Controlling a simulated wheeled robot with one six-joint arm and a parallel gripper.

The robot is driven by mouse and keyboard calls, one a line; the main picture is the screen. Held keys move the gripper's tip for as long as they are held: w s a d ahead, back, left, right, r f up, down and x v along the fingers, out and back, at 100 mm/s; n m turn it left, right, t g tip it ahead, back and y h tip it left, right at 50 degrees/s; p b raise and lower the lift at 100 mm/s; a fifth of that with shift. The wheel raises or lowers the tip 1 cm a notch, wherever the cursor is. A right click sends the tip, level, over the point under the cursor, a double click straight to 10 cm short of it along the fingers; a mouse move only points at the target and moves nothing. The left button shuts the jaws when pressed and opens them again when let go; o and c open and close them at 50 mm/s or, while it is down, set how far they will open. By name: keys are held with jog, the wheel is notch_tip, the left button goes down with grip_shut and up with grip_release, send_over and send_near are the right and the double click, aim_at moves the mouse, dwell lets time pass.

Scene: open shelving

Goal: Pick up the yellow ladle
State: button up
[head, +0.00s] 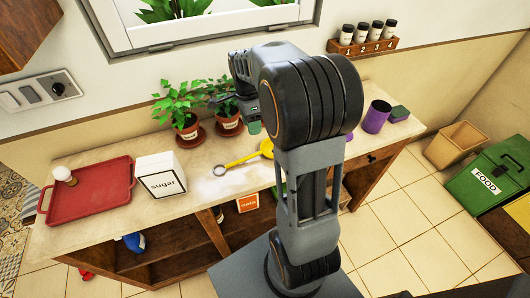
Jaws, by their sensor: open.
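The yellow ladle (241,160) lies on the pale counter. Its ring-ended handle points left, and its bowl end is at the right, partly hidden behind my arm. My gripper (222,101) is open and empty. It is raised above the back of the counter, in front of the potted plants in the picture, above and apart from the ladle. Its fingertips are dark and hard to make out against the leaves.
A white sugar box (161,174) and a red tray (90,193) stand left of the ladle. Potted plants (187,130) stand behind it. A purple cup (376,117) is at the right. The counter (216,190) around the ladle's handle is clear. Spice jars (362,46) sit on a wall rack.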

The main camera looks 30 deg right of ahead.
aim_at(250, 159)
jog(key=f, duration=0.4)
jog(key=s+f, duration=0.1)
jog(key=f, duration=0.2)
jog(key=s+f, duration=0.1)
jog(key=f, duration=0.3)
jog(key=shift+a+f, duration=0.25)
jog(key=shift+f, duration=0.05)
grip_shut()
